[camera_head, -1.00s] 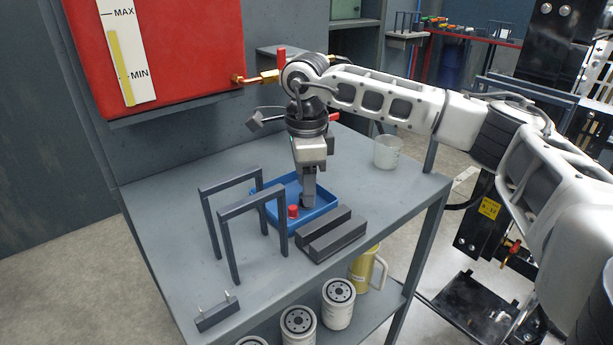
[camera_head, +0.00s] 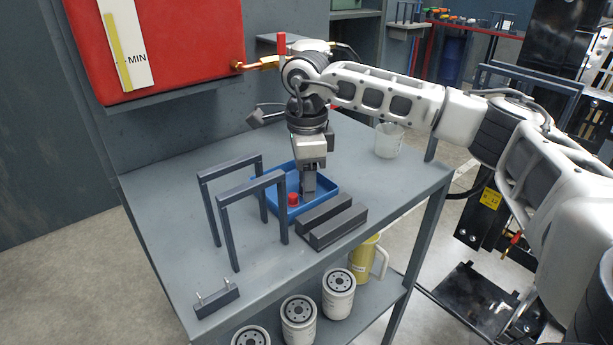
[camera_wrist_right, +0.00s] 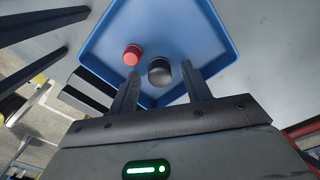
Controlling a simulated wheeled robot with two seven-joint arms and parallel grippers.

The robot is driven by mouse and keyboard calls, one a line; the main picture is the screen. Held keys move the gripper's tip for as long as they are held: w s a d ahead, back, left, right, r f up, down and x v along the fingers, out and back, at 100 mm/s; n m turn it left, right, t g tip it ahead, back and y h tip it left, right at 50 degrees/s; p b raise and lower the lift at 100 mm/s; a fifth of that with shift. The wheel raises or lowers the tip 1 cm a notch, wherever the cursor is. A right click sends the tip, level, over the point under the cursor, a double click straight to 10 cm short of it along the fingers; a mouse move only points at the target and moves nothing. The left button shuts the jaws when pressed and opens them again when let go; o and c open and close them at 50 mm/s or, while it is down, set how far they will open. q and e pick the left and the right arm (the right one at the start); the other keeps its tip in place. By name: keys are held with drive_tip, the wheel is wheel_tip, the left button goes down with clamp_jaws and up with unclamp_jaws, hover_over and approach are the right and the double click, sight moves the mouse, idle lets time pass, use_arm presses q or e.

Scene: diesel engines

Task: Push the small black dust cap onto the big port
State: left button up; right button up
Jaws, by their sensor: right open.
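The small black dust cap (camera_wrist_right: 160,71) lies in the blue tray (camera_wrist_right: 207,40). In the right wrist view it sits between the tips of my right gripper (camera_wrist_right: 160,80), which is open with a finger on either side. I cannot tell whether the fingers touch it. In the head view my right gripper (camera_head: 308,188) points down into the blue tray (camera_head: 329,199) and hides the cap. A red cap (camera_head: 293,199) lies left of the gripper in the tray, and it also shows in the right wrist view (camera_wrist_right: 132,54). The big port cannot be made out. My left gripper is out of view.
Two grey frames (camera_head: 232,163) stand left of the tray. Dark grey blocks (camera_head: 333,222) lie in front of it. A clear beaker (camera_head: 388,140) stands behind right. White filters (camera_head: 298,320) and a yellow jug (camera_head: 364,262) are on the lower shelf.

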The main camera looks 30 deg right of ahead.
drive_tip(key=c, duration=1)
drive_tip(key=shift+r+p, duration=2)
drive_tip(key=shift+r, duration=0.55)
